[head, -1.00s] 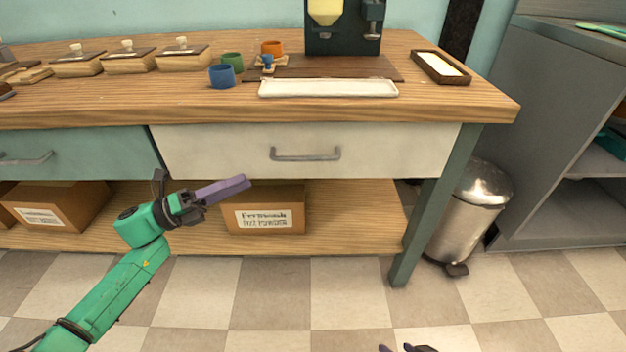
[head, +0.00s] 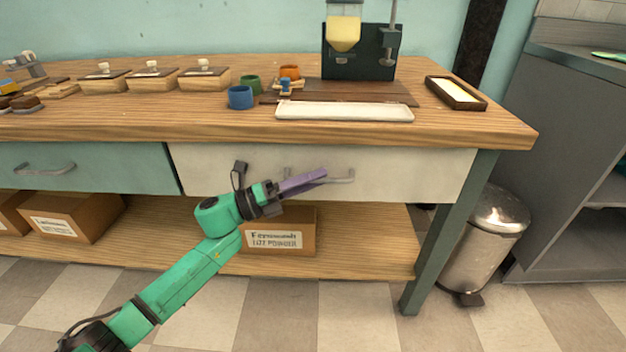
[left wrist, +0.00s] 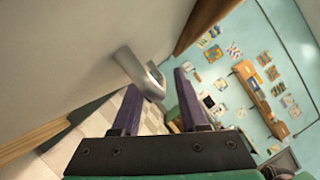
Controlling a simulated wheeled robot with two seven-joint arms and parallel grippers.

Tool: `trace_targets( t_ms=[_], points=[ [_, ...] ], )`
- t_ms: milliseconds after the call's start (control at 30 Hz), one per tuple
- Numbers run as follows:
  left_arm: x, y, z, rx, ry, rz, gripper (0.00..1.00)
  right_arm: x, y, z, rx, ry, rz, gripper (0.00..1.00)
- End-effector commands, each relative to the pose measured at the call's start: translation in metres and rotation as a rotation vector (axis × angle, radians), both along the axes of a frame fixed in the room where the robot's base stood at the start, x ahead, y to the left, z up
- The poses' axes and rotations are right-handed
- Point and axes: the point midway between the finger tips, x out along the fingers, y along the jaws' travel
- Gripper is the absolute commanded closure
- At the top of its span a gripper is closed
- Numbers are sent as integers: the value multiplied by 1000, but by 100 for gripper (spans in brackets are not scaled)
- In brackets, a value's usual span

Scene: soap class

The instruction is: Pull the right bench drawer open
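The right bench drawer (head: 410,172) has a white front and looks shut under the wooden top. Its grey bar handle (head: 345,179) is partly hidden behind my left gripper (head: 321,175), which is at the handle's middle and left part. In the left wrist view, the two purple fingers are apart, and the handle (left wrist: 140,74) reaches from the drawer front into the gap between their tips. I cannot tell whether a finger touches it. My right gripper is not in view.
A teal drawer (head: 80,168) with its own handle is to the left. A labelled cardboard box (head: 282,240) sits on the lower shelf under my left gripper. The bench leg (head: 447,232) and a metal bin (head: 487,240) stand at the right. The floor in front is clear.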

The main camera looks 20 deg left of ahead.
Motion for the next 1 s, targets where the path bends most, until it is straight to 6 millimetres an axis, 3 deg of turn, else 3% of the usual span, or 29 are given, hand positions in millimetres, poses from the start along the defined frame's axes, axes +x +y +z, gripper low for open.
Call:
trace_targets(
  t_ms=[33, 100, 1000],
  points=[
    [0, 0, 0, 0, 0, 0, 78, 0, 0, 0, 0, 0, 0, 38],
    [0, 0, 0, 0, 0, 0, 100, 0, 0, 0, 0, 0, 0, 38],
    [0, 0, 0, 0, 0, 0, 100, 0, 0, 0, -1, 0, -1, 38]
  ],
)
